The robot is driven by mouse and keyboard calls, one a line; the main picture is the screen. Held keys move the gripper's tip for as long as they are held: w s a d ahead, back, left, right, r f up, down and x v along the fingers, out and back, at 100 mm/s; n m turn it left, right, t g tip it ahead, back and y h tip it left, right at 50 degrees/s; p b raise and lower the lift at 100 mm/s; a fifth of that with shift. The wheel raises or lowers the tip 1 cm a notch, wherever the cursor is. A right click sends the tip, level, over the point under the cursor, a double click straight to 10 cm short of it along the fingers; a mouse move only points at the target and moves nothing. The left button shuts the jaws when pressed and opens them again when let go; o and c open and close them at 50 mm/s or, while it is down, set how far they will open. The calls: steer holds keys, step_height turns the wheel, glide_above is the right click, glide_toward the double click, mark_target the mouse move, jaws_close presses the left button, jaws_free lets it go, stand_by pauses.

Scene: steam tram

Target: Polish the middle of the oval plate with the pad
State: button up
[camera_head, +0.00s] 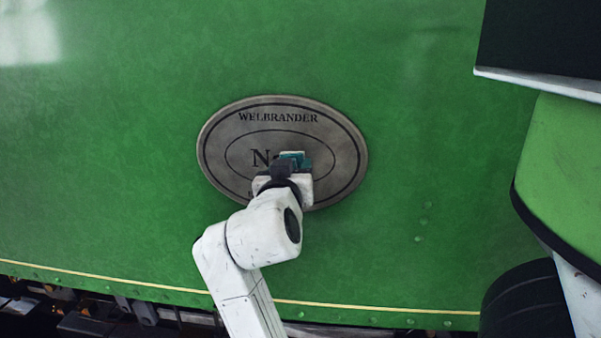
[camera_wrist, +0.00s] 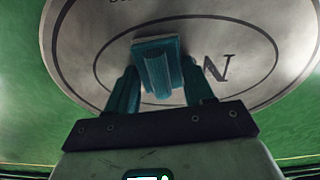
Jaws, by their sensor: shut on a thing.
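The oval plate (camera_head: 222,142) is grey with dark rings and lettering reading "WELBRANDER", fixed on a green panel. In the wrist view the plate (camera_wrist: 95,45) fills the upper part, upside down. My gripper (camera_head: 286,166) is in front of the plate's middle, slightly right of centre, and hides part of the lettering. In the wrist view my gripper (camera_wrist: 158,88) has its teal fingers shut on the teal pad (camera_wrist: 157,62) by a ridge on its back. The pad's flat side faces the plate. I cannot tell whether it touches the plate.
The green panel (camera_head: 110,150) is broad and clear around the plate. A yellow line and dark machinery (camera_head: 80,322) run along the bottom. At the right are a dark box with a white edge (camera_head: 545,84), a light green curved part (camera_head: 565,160) and a black round part (camera_head: 523,305).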

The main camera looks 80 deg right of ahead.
mark_target(253, 162)
steer(key=shift+w+a+b, duration=0.25)
steer(key=shift+w+b, duration=0.15)
steer(key=shift+w, duration=1.05)
steer(key=shift+w+a+b, duration=0.2)
steer(key=shift+w+b, duration=0.15)
steer(key=shift+w, duration=1.05)
steer(key=shift+w+a+b, duration=0.25)
steer(key=shift+w+b, duration=0.15)
steer(key=shift+w, duration=1.05)
steer(key=shift+a, duration=0.1)
steer(key=shift+s+a+b, duration=0.1)
steer(key=shift+s+a, duration=0.05)
steer(key=shift+a, duration=0.8)
steer(key=shift+s+a+b, duration=0.15)
steer(key=shift+s+a, duration=0.05)
steer(key=shift+a, duration=0.8)
steer(key=shift+s+a+b, duration=0.1)
steer(key=shift+s+a, duration=0.05)
steer(key=shift+a, duration=0.8)
steer(key=shift+s+a, duration=0.2)
steer(key=shift+a, duration=1.25)
